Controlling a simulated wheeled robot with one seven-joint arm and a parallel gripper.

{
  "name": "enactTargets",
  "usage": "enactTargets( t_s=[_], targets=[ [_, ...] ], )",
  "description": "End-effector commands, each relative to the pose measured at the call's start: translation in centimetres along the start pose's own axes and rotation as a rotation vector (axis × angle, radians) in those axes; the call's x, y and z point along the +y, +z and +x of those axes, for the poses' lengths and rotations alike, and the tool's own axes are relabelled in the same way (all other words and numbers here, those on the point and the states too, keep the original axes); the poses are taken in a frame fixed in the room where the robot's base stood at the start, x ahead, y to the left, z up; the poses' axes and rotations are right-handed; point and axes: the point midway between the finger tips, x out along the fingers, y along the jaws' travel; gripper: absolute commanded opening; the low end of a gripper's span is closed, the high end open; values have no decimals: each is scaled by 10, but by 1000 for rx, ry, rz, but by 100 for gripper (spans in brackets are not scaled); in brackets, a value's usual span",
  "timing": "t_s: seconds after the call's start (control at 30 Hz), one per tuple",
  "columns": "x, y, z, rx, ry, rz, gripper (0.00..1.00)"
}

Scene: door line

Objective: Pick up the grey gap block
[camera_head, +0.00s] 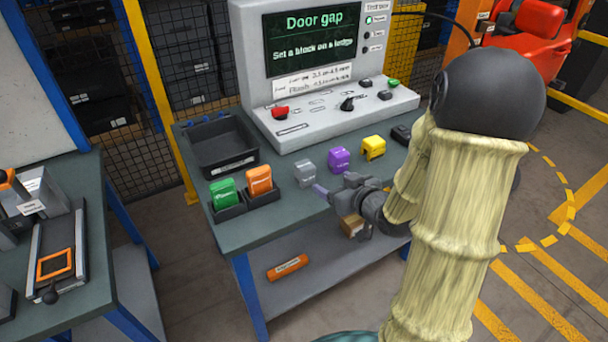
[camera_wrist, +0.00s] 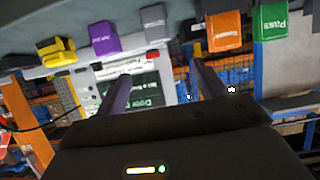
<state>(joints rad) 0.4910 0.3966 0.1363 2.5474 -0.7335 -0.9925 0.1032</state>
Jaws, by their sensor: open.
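The grey gap block (camera_head: 305,172) stands on the green-grey bench top, between the orange block and the purple block. It also shows at the top of the wrist view (camera_wrist: 154,22), upside down. My gripper (camera_head: 322,192) is at the bench's front edge, just to the right of and nearer than the grey block. In the wrist view its two fingers (camera_wrist: 160,90) are spread apart with nothing between them. The grey block lies beyond the fingertips, roughly between them in that picture, and appears apart from them.
A purple block (camera_head: 339,159) and a yellow block (camera_head: 373,147) stand to the right. Green (camera_head: 223,193) and orange (camera_head: 259,180) blocks sit in black holders to the left. A black bin (camera_head: 222,145) and the console (camera_head: 335,110) stand behind. An orange cylinder (camera_head: 287,267) lies on the lower shelf.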

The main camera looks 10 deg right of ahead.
Motion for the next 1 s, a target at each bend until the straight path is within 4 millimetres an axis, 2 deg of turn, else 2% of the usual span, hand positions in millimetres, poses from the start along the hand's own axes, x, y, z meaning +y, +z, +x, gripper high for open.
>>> enactTargets(
  t_s=[0.27,0.8,1.0],
  targets=[
    [-1,-2,19,-4,-2,2,71],
    [0,0,111,-1,-1,-1,71],
    [0,1,119,-2,1,0,71]
  ],
)
